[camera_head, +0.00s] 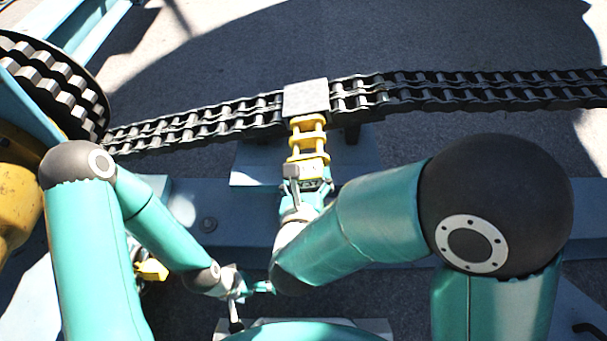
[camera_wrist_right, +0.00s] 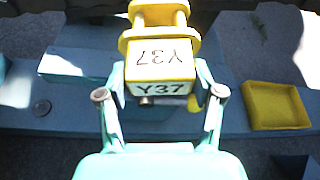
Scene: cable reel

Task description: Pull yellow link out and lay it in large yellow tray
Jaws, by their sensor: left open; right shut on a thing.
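The yellow link (camera_head: 307,140) hangs toward me from a pale square block (camera_head: 306,97) on the dark chain (camera_head: 215,122). Its far end meets the block's near edge; I cannot tell whether it is still joined. In the right wrist view the link (camera_wrist_right: 165,62) shows a Y37 label, with a finger on each side. My right gripper (camera_head: 307,186) is shut on its near end. The large yellow tray (camera_wrist_right: 276,106) shows empty at the right of the wrist view; I cannot make it out in the head view. My left gripper (camera_head: 238,287) is open, low and left of the right one.
The chain runs across to a toothed wheel (camera_head: 60,95) at the left. A blue beam (camera_head: 235,205) lies below the chain. A small yellow piece (camera_head: 150,270) shows beside my left arm. My right arm covers much of the lower right.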

